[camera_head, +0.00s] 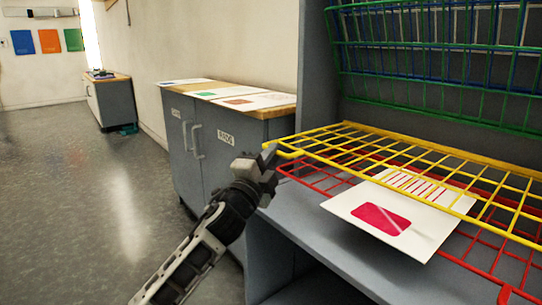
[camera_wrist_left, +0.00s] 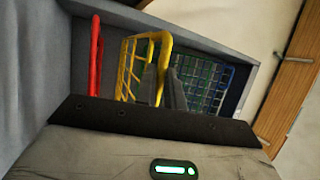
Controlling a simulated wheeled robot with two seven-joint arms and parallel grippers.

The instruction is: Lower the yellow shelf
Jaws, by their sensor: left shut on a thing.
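The yellow shelf (camera_head: 440,172) is a wire grid inside the grey rack. It lies nearly level, just above a red wire shelf (camera_head: 324,182). My left gripper (camera_head: 268,158) is shut on the front left corner of the yellow shelf. In the left wrist view, the yellow frame (camera_wrist_left: 164,50) passes between the grey fingers (camera_wrist_left: 162,88). A white card with a pink patch (camera_head: 380,217) lies on the red shelf, partly under the yellow grid. My right gripper is not in view.
Green (camera_head: 440,105) and blue wire shelves are tilted up at the back of the grey rack (camera_head: 316,75). A grey cabinet (camera_head: 212,150) with papers on its wooden top stands to the left. Open floor (camera_head: 90,200) lies at far left.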

